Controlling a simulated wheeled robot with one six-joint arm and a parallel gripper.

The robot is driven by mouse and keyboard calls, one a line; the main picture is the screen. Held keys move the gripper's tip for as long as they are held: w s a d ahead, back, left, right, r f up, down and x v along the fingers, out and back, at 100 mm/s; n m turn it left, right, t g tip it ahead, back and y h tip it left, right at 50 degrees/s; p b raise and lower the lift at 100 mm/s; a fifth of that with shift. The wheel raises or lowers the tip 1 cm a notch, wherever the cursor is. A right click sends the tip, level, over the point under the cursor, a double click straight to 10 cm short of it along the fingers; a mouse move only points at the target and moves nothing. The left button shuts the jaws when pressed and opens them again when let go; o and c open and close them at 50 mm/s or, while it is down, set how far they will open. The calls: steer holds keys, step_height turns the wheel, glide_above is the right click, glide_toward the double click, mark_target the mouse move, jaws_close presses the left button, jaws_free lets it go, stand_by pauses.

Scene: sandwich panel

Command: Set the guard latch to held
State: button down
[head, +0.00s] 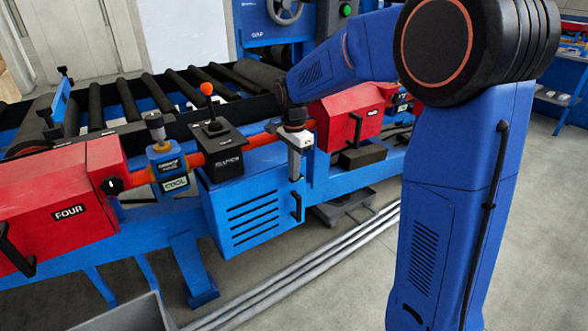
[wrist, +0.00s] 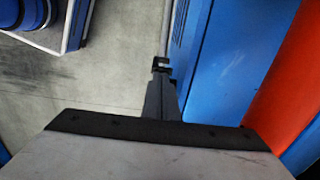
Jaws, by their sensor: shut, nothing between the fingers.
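No part with a readable "guard latch" label shows, so I cannot tell which one it is. A black lever box (head: 216,152) with an orange ball knob stands upright on the red-orange beam; its label is too small to read. A blue block (head: 167,168) with a grey-topped knob and a "COOL" plate sits left of it. My gripper (head: 294,178) points down right of the lever box, by the right edge of the blue vented cabinet (head: 245,215). In the wrist view its dark fingers (wrist: 160,65) are together and empty. Contact with the cabinet cannot be judged.
A red cover (head: 60,195) marked "FOUR" is at left, and another red cover (head: 345,115) is behind my gripper. Both have black handles. A roller conveyor (head: 125,100) runs behind. Grey pipes (head: 285,265) lie along the floor. Open floor (head: 540,230) is at right.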

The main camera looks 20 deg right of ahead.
steer(key=shift+s+a+f+h, duration=0.1)
steer(key=shift+s+a+h, duration=0.1)
steer(key=shift+h, duration=0.4)
steer(key=shift+a+f+t+h, duration=0.15)
steer(key=shift+t+h, duration=0.15)
steer(key=shift+h, duration=0.2)
steer(key=shift+s+h, duration=0.1)
steer(key=shift+h, duration=0.2)
steer(key=shift+f+t+h, duration=0.2)
steer(key=shift+t+h, duration=0.1)
steer(key=shift+h, duration=0.4)
steer(key=shift+a+f, duration=0.15)
steer(key=shift+a, duration=0.5)
steer(key=shift+s+a+f, duration=0.1)
steer(key=shift+a, duration=0.05)
